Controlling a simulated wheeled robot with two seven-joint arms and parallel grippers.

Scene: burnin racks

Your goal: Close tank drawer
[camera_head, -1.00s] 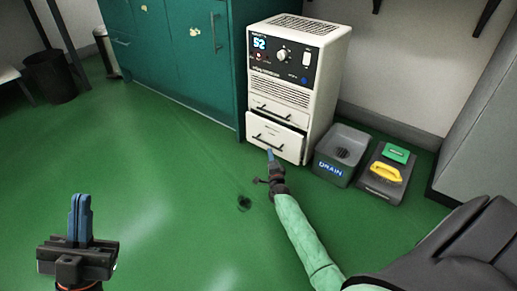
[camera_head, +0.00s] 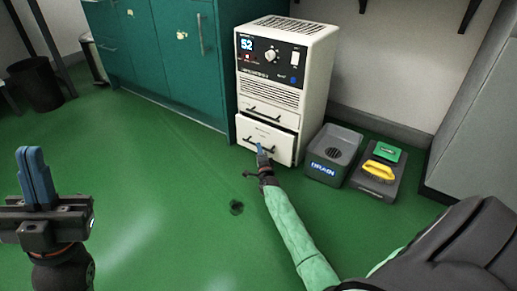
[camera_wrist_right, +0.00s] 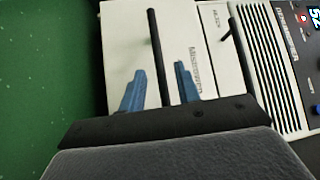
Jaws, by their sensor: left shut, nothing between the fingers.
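The white dehumidifier-like unit (camera_head: 284,75) stands by the green cabinets. Its lower tank drawer (camera_head: 276,150) sticks out a little, with a dark gap above its front. My right gripper (camera_head: 260,149) is at this drawer's front, by its dark handle. In the right wrist view the two blue fingers of my right gripper (camera_wrist_right: 160,86) are apart, with the black bar handle (camera_wrist_right: 158,55) running between them; whether they touch it I cannot tell. My left gripper (camera_head: 36,175) is shut and empty above the floor, far from the unit.
An upper drawer (camera_head: 270,112) sits flush above the tank drawer. A grey drain bin (camera_head: 325,170) and a dark tray (camera_head: 373,187) with a yellow handle stand right of the unit. Green cabinets (camera_head: 170,60) stand left.

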